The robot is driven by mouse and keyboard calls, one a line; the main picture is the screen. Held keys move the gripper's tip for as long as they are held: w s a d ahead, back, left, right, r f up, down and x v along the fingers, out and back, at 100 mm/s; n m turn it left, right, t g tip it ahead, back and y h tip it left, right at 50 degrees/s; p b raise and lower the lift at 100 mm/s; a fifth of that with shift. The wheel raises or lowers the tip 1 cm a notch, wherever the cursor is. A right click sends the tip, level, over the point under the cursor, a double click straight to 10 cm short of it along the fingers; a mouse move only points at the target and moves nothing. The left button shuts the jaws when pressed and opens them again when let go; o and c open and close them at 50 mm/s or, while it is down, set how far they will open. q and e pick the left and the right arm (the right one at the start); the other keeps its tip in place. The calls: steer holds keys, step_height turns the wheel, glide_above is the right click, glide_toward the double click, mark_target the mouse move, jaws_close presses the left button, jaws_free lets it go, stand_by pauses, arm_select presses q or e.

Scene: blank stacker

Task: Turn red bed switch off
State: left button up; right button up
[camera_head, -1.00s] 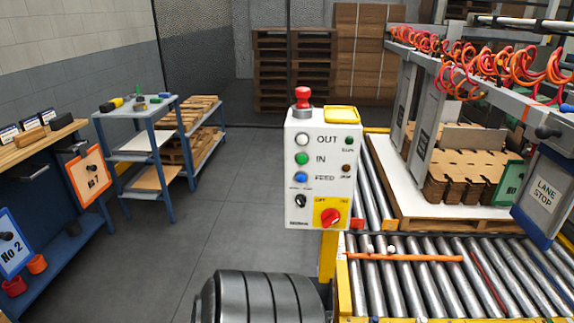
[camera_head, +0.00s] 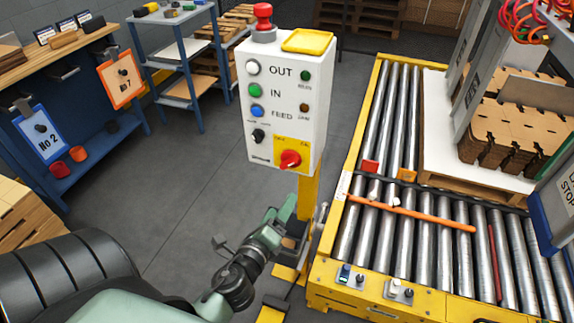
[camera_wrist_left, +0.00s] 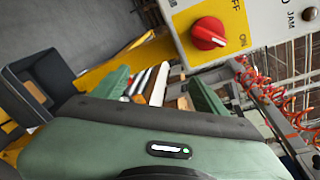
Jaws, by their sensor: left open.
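The red rotary switch (camera_head: 290,159) sits on a yellow plate (camera_head: 281,142) at the lower right of the white control box (camera_head: 262,132). In the left wrist view the red switch (camera_wrist_left: 208,33) is near the top, with OFF and ON lettering beside it. A pale mark on its knob points towards ON. My left gripper (camera_head: 293,220) is below the box, near its yellow post, and apart from the switch. In the left wrist view the green fingers of my left gripper (camera_wrist_left: 158,88) are spread with nothing between them. My right gripper is not in view.
A red mushroom button (camera_head: 263,17) tops the box; white, green and blue buttons are on its face. A roller conveyor (camera_head: 405,235) with a yellow frame lies to the right. A blue bench (camera_head: 85,155) and a shelf cart (camera_head: 182,50) stand left. Grey floor is clear between.

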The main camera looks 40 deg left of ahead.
arm_select(q)
steer(key=m+t, duration=0.2)
glide_toward(286, 165)
steer(key=w, duration=0.2)
steer(key=shift+y, duration=0.4)
steer(key=p+x, duration=0.2)
steer(key=x, duration=0.4)
steer(key=shift+r, duration=0.1)
steer(key=shift+w+a, duration=0.2)
steer(key=shift+w, duration=0.35)
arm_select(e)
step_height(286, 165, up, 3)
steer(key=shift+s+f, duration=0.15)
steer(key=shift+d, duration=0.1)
arm_select(q)
steer(key=c, duration=1.4)
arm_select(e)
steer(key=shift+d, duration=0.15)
